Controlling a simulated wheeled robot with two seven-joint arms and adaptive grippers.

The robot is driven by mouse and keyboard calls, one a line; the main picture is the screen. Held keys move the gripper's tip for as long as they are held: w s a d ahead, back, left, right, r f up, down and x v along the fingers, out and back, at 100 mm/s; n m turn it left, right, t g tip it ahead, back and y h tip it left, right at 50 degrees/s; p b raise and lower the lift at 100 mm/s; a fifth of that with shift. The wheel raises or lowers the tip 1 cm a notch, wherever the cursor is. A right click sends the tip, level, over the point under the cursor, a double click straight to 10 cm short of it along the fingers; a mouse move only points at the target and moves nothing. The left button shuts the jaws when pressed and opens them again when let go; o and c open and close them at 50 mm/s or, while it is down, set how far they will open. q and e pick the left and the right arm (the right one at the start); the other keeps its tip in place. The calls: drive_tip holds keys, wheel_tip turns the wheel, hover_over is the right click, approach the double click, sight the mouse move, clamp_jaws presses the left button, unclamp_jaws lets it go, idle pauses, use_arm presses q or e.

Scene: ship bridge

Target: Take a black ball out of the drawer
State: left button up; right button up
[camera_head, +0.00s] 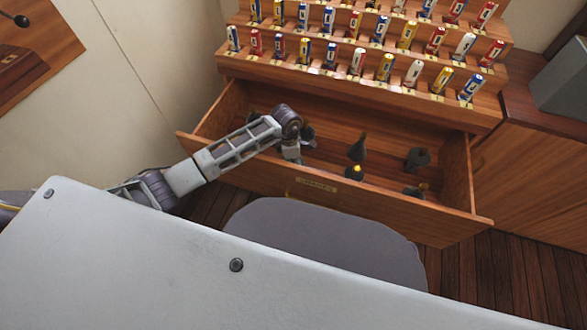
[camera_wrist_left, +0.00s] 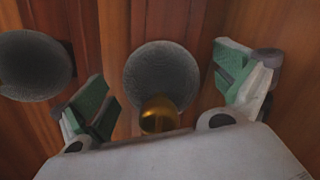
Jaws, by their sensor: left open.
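The wooden drawer (camera_head: 400,207) is pulled open, with several dark objects inside. One is a dark pointed shape (camera_head: 357,148) near the middle, with another dark piece with a yellow top (camera_head: 355,172) just in front of it. My left gripper (camera_head: 298,155) reaches down into the drawer's left half. In the left wrist view, its green-padded fingers (camera_wrist_left: 165,95) are open either side of a dark grey round object (camera_wrist_left: 160,70), with a gold piece (camera_wrist_left: 158,115) below it. I cannot tell whether that object is a full ball. Another round grey object (camera_wrist_left: 33,65) lies to the left.
Dark objects also sit at the drawer's right, one farther back (camera_head: 417,158) and one near the front (camera_head: 415,190). A stepped rack of coloured cylinders (camera_head: 360,60) stands above the drawer. A grey rounded seat (camera_head: 325,240) is in front of it.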

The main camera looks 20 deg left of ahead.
use_arm(q)
drive_tip(key=shift+f, duration=0.15)
use_arm(e)
drive_tip(key=shift+s+r, duration=0.15)
drive_tip(key=shift+r, duration=0.1)
use_arm(q)
drive_tip(key=shift+c, duration=0.5)
use_arm(e)
drive_tip(key=shift+s+f, duration=0.25)
drive_tip(key=shift+f, duration=0.05)
use_arm(q)
drive_tip(key=c, duration=1.1)
drive_tip(key=shift+r, duration=0.4)
drive_tip(key=shift+r+p, duration=0.9)
drive_tip(key=shift+r, duration=3.7)
use_arm(e)
drive_tip(key=shift+w+d+f, duration=0.1)
drive_tip(key=shift+d+f, duration=0.1)
drive_tip(key=shift+f, duration=0.7)
drive_tip(key=shift+s+d+f, duration=0.1)
drive_tip(key=shift+d+f, duration=0.1)
drive_tip(key=shift+f, duration=0.75)
drive_tip(key=shift+w+d+f, duration=0.1)
drive_tip(key=shift+d+f, duration=0.1)
drive_tip(key=shift+f, duration=0.7)
